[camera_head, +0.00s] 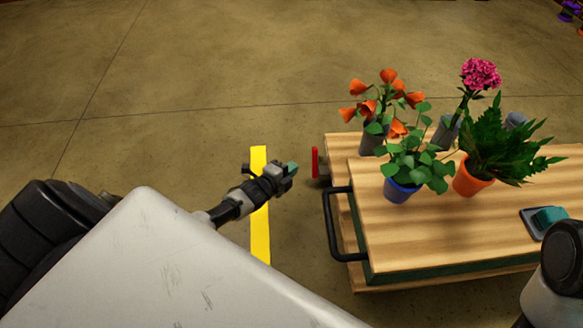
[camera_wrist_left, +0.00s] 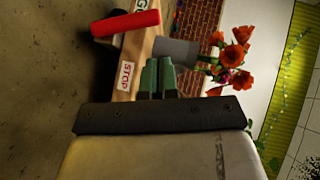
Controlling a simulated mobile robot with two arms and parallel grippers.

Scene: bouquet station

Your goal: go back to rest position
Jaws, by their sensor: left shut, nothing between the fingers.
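My left gripper (camera_head: 291,168) is in the head view, left of the wooden table (camera_head: 440,240) and above the yellow floor stripe. Its green fingers also show in the left wrist view (camera_wrist_left: 157,75), shut together with nothing between them. The fingers point toward a red lever (camera_head: 315,162) at the table's left edge and are apart from it in the head view. The red lever also shows at upper left in the left wrist view (camera_wrist_left: 126,24). My right gripper is not in view; only part of my right arm shows at the lower right.
On the table stand an orange-flowered plant (camera_head: 385,100), a blue pot (camera_head: 402,190), an orange pot (camera_head: 470,180) and a pink flower (camera_head: 481,74). A teal-topped device (camera_head: 549,218) lies at right. A black handle (camera_head: 331,225) juts from the table's left side. The floor at left is open.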

